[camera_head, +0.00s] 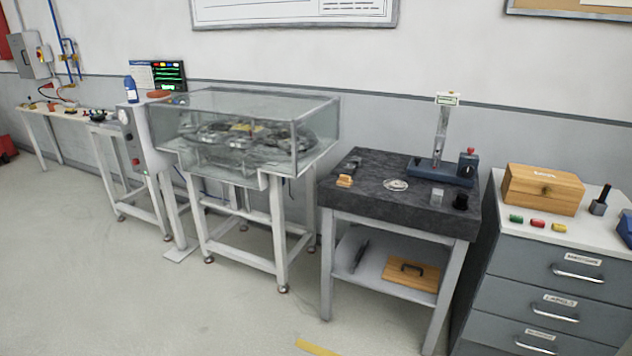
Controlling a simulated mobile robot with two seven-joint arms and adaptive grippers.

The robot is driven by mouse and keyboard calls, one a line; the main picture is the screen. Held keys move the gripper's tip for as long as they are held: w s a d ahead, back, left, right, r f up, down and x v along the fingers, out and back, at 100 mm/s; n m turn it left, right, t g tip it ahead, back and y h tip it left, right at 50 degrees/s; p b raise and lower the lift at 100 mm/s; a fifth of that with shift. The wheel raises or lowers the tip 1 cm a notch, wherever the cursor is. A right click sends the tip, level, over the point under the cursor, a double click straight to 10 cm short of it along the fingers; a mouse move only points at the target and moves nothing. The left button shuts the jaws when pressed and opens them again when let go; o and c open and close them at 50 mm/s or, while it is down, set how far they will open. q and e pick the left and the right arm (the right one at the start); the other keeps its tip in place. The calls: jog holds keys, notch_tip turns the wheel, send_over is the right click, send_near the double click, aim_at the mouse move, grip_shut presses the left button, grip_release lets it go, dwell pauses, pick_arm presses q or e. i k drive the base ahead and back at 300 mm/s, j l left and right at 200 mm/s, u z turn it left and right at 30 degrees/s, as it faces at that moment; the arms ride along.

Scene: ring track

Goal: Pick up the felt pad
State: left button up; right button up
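I cannot single out the felt pad for sure. A small tan block (344,181) lies at the left front of the dark stone-topped table (420,210), beside a dark object (352,163). A flat orange-brown round piece (158,94) lies on top of the grey machine cabinet left of the glass case. Either is too small to name firmly. Neither of my grippers shows in the head view.
A glass-covered ring machine (315,130) stands in the middle. The stone table also bears a measuring stand (440,170), a shiny round part (395,185) and small blocks. A drawer cabinet (550,285) stands at right. The floor (130,290) in front is mostly open.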

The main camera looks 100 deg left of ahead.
aim_at(345, 180)
jog(key=u, duration=3.25)
jog(key=i+j+z, duration=0.1)
jog(key=i+z, duration=0.15)
jog(key=i, duration=0.3)
jog(key=i+j+z, duration=0.3)
jog(key=i, duration=0.25)
jog(key=l, duration=0.1)
